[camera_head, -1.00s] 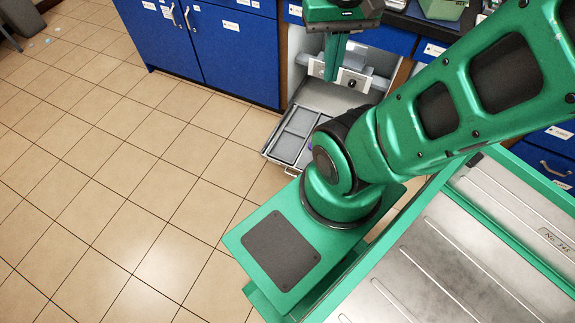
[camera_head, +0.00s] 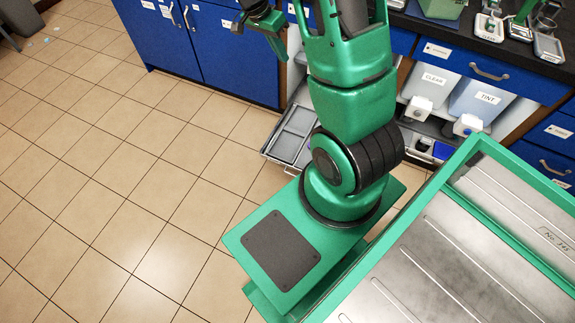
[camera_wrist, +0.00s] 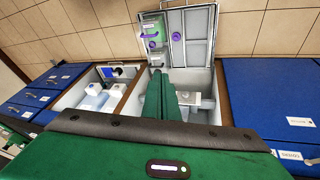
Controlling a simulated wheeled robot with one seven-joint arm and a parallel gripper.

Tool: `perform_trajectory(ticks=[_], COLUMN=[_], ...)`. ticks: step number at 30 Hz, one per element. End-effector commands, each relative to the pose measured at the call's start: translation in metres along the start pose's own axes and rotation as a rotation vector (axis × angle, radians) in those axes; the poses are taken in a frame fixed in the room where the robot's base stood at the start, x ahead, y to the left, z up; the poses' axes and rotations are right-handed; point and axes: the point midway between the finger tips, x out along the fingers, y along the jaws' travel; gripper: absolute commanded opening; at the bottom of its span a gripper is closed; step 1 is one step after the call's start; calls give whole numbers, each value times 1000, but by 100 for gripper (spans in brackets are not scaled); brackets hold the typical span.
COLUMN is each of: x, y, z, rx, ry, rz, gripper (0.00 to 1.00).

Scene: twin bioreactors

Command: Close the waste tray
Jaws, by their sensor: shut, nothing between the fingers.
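The waste tray (camera_head: 292,136) is a shallow grey tray with dividers. In the head view it sticks out over the floor from a low cabinet bay, its right side hidden by my arm. In the wrist view the tray (camera_wrist: 197,42) is at top centre, with green items with purple rings (camera_wrist: 153,35) along its left side. My gripper (camera_head: 277,50) is in the air in front of the cabinet, above and beyond the tray in the head view. The wrist view shows its green fingers (camera_wrist: 161,84) shut and empty, pointing towards the tray; I see no clear contact.
Blue cabinets (camera_head: 235,50) stand left of the bay. On the right, an open bay holds bins labelled CLEAR (camera_head: 430,82) and UNT (camera_head: 482,100). A black worktop (camera_head: 462,38) carries dishes.

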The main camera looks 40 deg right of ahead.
Motion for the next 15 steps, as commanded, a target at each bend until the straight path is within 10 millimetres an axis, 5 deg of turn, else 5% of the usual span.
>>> perform_trajectory(ticks=[6,15], x=[63,160], y=[-58,-116], z=[21,66], rx=[178,428], ry=[62,135], rz=[19,6], gripper=[0,0])
